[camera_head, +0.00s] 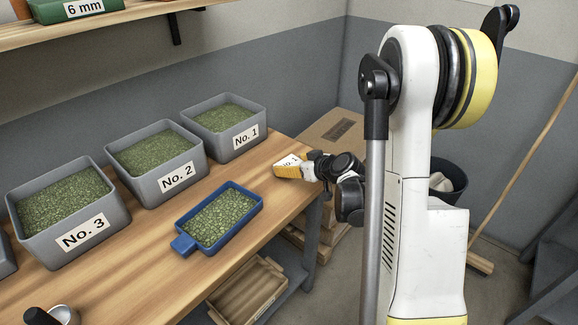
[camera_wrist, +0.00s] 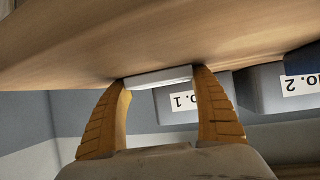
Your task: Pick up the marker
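The marker is a small white plate (camera_head: 288,160) with dark lettering, at the right end of the wooden bench in the head view. In the wrist view its pale edge (camera_wrist: 158,77) spans the gap between the fingertips. My gripper (camera_head: 287,169) reaches in from the right, with its yellow fingers at the marker. In the wrist view both fingertips (camera_wrist: 160,76) meet the marker's two ends, so the gripper is shut on it. The near finger hides part of the marker in the head view. I cannot tell whether the marker touches the bench top.
Grey bins No. 1 (camera_head: 224,119), No. 2 (camera_head: 157,164) and No. 3 (camera_head: 62,211) hold green beans along the bench (camera_head: 130,262). A blue tray (camera_head: 181,244) of beans lies in front. A wooden crate (camera_head: 247,290) stands below; a dark bin (camera_head: 452,180) stands behind my arm.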

